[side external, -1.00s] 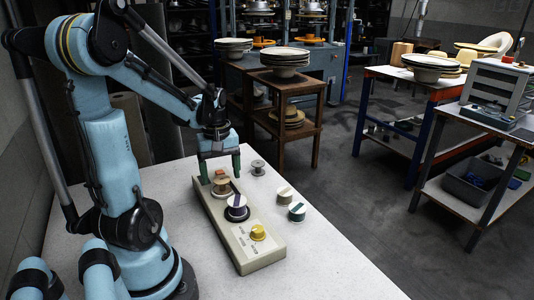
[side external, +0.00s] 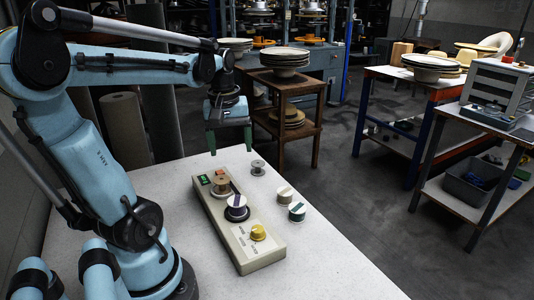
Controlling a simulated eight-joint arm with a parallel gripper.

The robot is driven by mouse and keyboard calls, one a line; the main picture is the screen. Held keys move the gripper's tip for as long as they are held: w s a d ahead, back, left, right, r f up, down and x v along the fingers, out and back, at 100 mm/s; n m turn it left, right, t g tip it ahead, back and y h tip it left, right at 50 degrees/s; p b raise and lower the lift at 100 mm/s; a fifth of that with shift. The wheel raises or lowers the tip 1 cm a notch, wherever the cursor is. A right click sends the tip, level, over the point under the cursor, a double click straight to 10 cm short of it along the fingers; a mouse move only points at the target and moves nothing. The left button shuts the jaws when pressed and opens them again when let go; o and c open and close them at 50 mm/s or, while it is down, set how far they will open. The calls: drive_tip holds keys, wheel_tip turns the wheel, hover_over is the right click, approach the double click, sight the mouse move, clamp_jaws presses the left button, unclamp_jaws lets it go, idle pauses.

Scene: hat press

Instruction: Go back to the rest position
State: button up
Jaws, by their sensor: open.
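My gripper (side external: 230,141) is open and empty in the side external view. It hangs in the air above the far end of the white table (side external: 335,267), its green fingers pointing down and apart. The beige control box (side external: 247,249) lies on the table below and nearer the camera. The box carries a tan spool (side external: 221,183) and a white-topped spool with a dark stripe (side external: 237,205), a yellow knob (side external: 258,232), and green and red marks at its far end. The gripper touches none of these.
A small grey spool (side external: 258,168) and two white-topped spools (side external: 285,195) (side external: 297,211) stand on the table right of the box. A wooden stand (side external: 288,110) with stacked hats is beyond the table. The table's front right is bare.

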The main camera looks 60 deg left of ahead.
drive_tip(key=w+d+f+m+t, duration=0.1)
drive_tip(key=w+d+m+t, duration=0.1)
drive_tip(key=d+m, duration=0.5)
drive_tip(key=w+d+f+m+t, duration=0.1)
drive_tip(key=w+d+m+t, duration=0.1)
drive_tip(key=d+m+t, duration=0.2)
drive_tip(key=d+m, duration=0.3)
drive_tip(key=d, duration=0.4)
drive_tip(key=shift+w+d+f+h, duration=0.4)
